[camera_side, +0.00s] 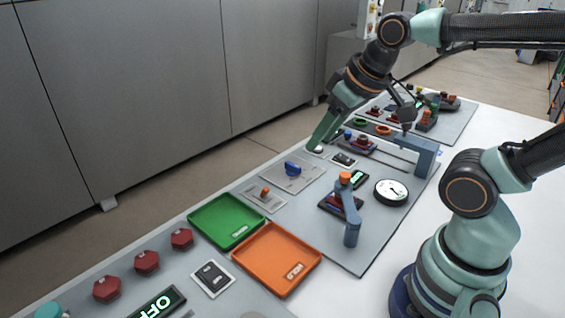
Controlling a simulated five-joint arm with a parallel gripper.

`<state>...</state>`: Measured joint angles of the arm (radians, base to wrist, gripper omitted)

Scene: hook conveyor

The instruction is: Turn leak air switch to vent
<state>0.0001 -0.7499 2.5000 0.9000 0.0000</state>
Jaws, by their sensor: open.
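The label "leak air" cannot be read, so I cannot tell which control is the leak air switch. A small orange-tipped toggle (265,192) sits on another grey plate, nearer the camera. My gripper (322,140) points down, open, with its green fingertips low over the far left part of the panel. A pale round button (318,150) lies right by the fingertips; I cannot tell whether they touch it. Nothing is visible between the fingers, and part of the gap is hidden.
A green tray (227,238) and an orange tray (262,284) lie nearer the camera. Several red knobs (147,262) line the front left edge.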

